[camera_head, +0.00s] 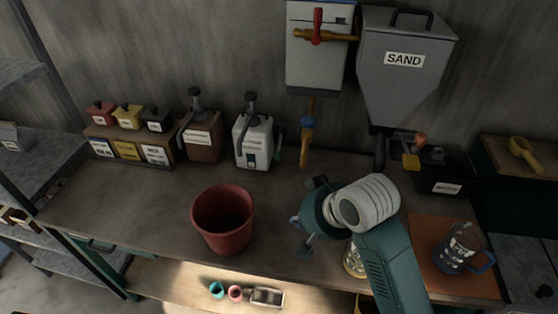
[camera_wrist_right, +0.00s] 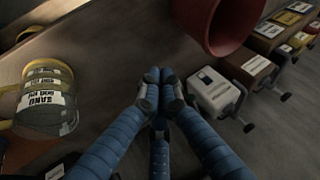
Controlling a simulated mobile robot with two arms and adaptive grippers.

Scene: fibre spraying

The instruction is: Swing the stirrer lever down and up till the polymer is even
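A white container (camera_head: 254,140) with a dark lever on top (camera_head: 251,104) stands at the back of the bench. A brown container (camera_head: 201,138) with a similar dark lever (camera_head: 195,98) stands left of it. Their labels are too small to read, so I cannot tell which holds the polymer. In the right wrist view, the white container (camera_wrist_right: 212,92) and brown container (camera_wrist_right: 247,68) are right of my gripper. My right gripper (camera_head: 316,213) is over the bench, right of the red bucket, apart from both levers. Its blue fingers (camera_wrist_right: 156,82) meet at the tips with nothing visible between them. My left gripper is out of view.
A red bucket (camera_head: 222,221) stands mid-bench. A yellow-rimmed jug (camera_wrist_right: 46,100) stands near my right wrist. A blue-handled jug (camera_head: 459,249) is at the right. A sand hopper (camera_head: 401,65) and valves hang behind. Small cups lie on the lower front shelf.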

